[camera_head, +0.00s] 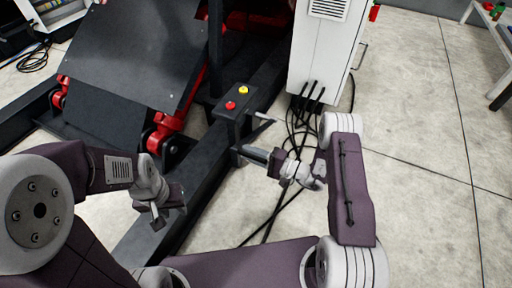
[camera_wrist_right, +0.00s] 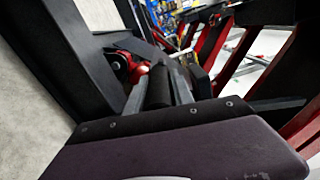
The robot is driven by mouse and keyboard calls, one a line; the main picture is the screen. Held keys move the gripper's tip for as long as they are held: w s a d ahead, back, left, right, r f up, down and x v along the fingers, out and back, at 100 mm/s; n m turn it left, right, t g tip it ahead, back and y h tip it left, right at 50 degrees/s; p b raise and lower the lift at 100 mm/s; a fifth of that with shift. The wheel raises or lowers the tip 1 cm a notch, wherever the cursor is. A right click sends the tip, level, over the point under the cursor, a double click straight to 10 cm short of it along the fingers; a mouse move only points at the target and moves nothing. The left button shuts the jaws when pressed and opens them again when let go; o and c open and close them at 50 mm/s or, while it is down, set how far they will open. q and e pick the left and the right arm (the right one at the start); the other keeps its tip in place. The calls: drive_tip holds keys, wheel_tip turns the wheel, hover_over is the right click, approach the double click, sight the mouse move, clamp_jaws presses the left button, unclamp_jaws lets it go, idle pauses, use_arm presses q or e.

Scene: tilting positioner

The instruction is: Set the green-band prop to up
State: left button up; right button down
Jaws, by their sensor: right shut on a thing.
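My right gripper (camera_head: 246,156) is low beside the button post, at the black frame beam. In the right wrist view its two grey fingers (camera_wrist_right: 158,90) are shut on a dark cylindrical handle (camera_wrist_right: 159,86). No green band shows on this handle, so I cannot tell whether it belongs to the green-band prop. My left gripper (camera_head: 168,212) hangs above the beam at the lower left; I cannot tell whether its fingers are apart. The positioner's dark plate (camera_head: 130,48) stands tilted, with a red bracket (camera_head: 163,132) at its lower corner.
A black post (camera_head: 233,116) carries a red button (camera_head: 230,105) and a yellow button (camera_head: 243,90). A white cabinet (camera_head: 318,50) stands behind, with black cables (camera_head: 297,135) on the floor. The concrete floor (camera_head: 425,140) at the right is clear. A bench (camera_head: 497,50) is at the far right.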

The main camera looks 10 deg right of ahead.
wheel_tip(320, 180, down, 7)
drive_tip(key=s+a+b, duration=0.1)
drive_tip(key=s+b, duration=0.1)
drive_tip(key=shift+s+a, duration=0.15)
drive_tip(key=shift+a, duration=0.05)
drive_tip(key=c, duration=1.1)
unclamp_jaws()
drive_tip(key=shift+f, duration=0.1)
drive_tip(key=shift+d+r, duration=0.1)
drive_tip(key=shift+r, duration=0.1)
drive_tip(key=p+v, duration=0.4)
drive_tip(key=v, duration=0.5)
drive_tip(key=shift+f, duration=0.1)
